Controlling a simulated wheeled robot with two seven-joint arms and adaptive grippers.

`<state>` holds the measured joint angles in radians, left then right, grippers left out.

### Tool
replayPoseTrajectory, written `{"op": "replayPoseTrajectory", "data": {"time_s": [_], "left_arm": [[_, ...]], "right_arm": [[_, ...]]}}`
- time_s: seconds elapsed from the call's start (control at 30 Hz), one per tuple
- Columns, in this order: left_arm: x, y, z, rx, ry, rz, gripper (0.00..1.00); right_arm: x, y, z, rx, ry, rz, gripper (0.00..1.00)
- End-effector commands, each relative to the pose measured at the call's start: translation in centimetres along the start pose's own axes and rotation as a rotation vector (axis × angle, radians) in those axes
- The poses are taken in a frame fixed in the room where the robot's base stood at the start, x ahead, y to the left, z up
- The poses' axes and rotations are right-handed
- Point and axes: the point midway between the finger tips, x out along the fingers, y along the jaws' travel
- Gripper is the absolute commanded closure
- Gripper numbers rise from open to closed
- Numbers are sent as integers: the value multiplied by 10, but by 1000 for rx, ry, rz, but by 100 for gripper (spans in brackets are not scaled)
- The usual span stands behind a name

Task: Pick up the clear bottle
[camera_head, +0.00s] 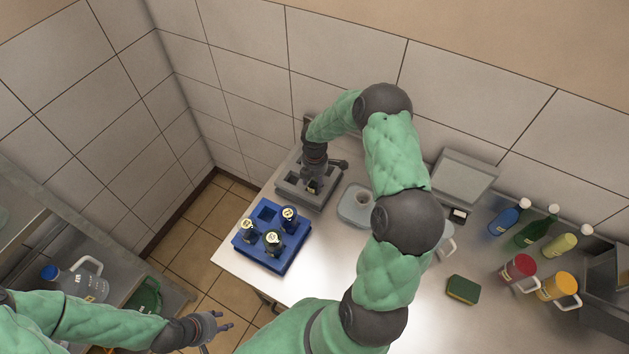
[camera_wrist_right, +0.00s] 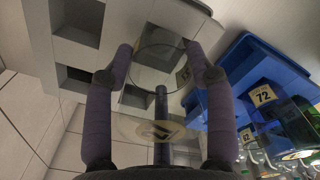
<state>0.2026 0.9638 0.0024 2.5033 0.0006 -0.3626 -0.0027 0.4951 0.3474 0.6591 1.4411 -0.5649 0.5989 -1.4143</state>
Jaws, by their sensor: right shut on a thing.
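The clear bottle (camera_wrist_right: 150,128) is see-through with a pale label and is between the fingers of my right gripper (camera_wrist_right: 160,72) in the right wrist view. My right gripper is shut on it. In the head view, my right gripper (camera_head: 315,170) points down over the grey rack (camera_head: 292,190), and only a small labelled part of the bottle (camera_head: 313,186) shows beneath it. I cannot tell whether the bottle's base is inside a rack slot or above it. My left gripper (camera_head: 216,331) is open and empty at the lower left, away from the bottle.
A blue rack (camera_head: 257,256) with several dark labelled bottles stands just in front of the grey rack. A scale (camera_head: 464,180), a sponge (camera_head: 463,290), and several coloured bottles and jugs stand to the right. A pale container (camera_head: 355,206) is beside my right forearm.

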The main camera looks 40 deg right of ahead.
Motion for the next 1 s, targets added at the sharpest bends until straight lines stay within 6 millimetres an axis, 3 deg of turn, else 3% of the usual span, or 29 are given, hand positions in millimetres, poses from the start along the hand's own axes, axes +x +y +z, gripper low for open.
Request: {"op": "replayPoseTrajectory", "data": {"time_s": [0.17,0.6,1.0], "left_arm": [[1,0,0,0,0,0,60],[3,-1,0,0,0,0,60],[-12,4,0,0,0,0,60]], "right_arm": [[-17,2,1,1,-2,6,83],[-90,1,0,1,-1,4,83],[-123,1,0,0,0,3,83]]}}
